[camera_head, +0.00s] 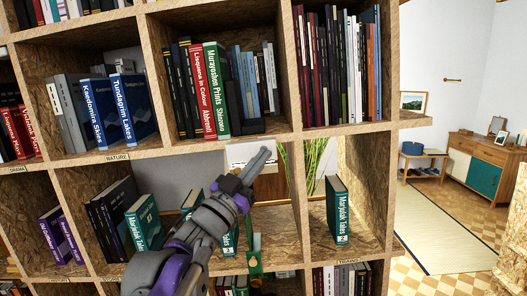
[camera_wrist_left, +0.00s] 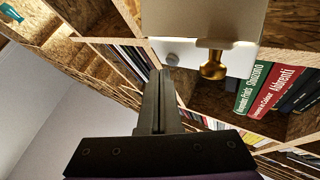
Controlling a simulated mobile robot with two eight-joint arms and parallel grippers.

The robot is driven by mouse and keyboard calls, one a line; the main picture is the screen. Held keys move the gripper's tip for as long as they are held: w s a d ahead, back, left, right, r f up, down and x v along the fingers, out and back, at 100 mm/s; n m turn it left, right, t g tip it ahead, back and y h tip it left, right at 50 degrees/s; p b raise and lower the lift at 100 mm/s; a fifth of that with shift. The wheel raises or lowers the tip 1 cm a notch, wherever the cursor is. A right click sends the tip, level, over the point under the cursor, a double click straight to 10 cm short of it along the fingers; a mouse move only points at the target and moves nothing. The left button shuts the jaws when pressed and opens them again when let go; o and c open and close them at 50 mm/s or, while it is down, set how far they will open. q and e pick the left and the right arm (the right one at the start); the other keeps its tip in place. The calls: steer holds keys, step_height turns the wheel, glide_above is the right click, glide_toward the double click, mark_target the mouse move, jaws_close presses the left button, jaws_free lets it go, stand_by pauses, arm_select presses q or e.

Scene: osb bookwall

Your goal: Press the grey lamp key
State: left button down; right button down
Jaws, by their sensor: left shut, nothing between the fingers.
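A white plate or box (camera_head: 237,152) hangs under the shelf board at the top of an open bookcase compartment. In the left wrist view a small round grey key (camera_wrist_left: 172,58) sits on its white face (camera_wrist_left: 240,70), beside a brass knob (camera_wrist_left: 213,66). My left gripper (camera_head: 265,154) is shut and empty, its fingers pointing up and to the right in front of the white box. In the left wrist view the shut fingertips (camera_wrist_left: 160,74) are close below and left of the grey key; I cannot tell whether they touch it. The key is not distinguishable in the head view.
Green books, one of them (camera_head: 338,210) at right, stand in the compartments around my arm. Shelf boards and uprights (camera_head: 298,190) frame the space. A room with a sideboard (camera_head: 485,165) lies to the right.

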arm_select(q)
steer(key=shift+w, duration=0.1)
stand_by(0.4)
steer(key=shift+w+r, duration=0.1)
steer(key=shift+w, duration=0.3)
steer(key=shift+s, duration=0.5)
steer(key=shift+s, duration=0.1)
steer(key=s, duration=0.6)
steer(key=shift+p, duration=0.35)
steer(key=shift+w, duration=0.1)
stand_by(0.8)
